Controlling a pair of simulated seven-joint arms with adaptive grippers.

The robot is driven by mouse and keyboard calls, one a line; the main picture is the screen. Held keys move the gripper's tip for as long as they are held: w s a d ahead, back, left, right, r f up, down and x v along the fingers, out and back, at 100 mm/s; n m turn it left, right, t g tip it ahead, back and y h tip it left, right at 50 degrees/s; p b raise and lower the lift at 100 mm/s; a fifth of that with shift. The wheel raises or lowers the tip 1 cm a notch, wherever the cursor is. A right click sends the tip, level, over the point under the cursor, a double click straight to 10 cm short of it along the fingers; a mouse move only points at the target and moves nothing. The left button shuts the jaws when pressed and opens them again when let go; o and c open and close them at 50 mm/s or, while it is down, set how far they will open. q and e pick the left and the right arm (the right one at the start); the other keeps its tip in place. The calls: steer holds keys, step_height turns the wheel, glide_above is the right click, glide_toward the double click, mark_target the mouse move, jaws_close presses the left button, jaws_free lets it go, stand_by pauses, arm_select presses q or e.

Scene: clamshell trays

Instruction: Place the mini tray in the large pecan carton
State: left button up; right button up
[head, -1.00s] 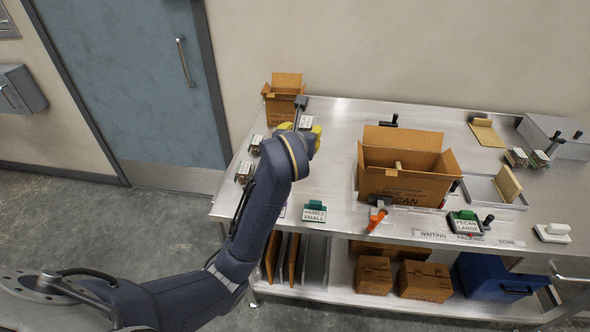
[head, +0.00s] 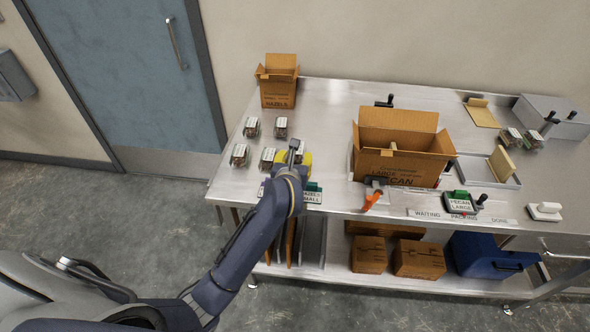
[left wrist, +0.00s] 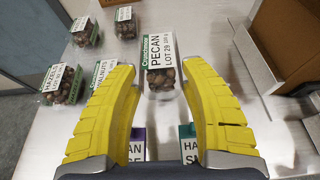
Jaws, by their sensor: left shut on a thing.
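The pecan mini tray (left wrist: 158,62), a small clear clamshell of nuts with a white and green label, sits between the yellow fingers in the left wrist view. My left gripper (head: 293,160) is shut on it; in the left wrist view the fingertips (left wrist: 160,72) are on either side. The large pecan carton (head: 400,170) stands open, flaps up, to the right of the gripper. Its edge shows at the right of the left wrist view (left wrist: 293,50). My right gripper is not in view.
Several other mini trays (head: 239,155) stand left of the gripper. A small hazels carton (head: 278,93) is open behind them. A hazels sign (head: 311,195) lies close to the gripper.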

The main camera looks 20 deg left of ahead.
arm_select(q)
steer(key=shift+f, duration=2.2)
steer(key=shift+f, duration=0.15)
steer(key=o, duration=1.2)
steer(key=shift+s+r, duration=0.15)
steer(key=shift+r, duration=0.05)
steer(key=v, duration=1)
steer(key=shift+s+d+r, duration=0.1)
steer(key=shift+s, duration=0.3)
steer(key=shift+o, duration=1.2)
steer(key=shift+s+d+r, duration=0.1)
steer(key=shift+s+r, duration=0.05)
steer(key=shift+s, duration=0.25)
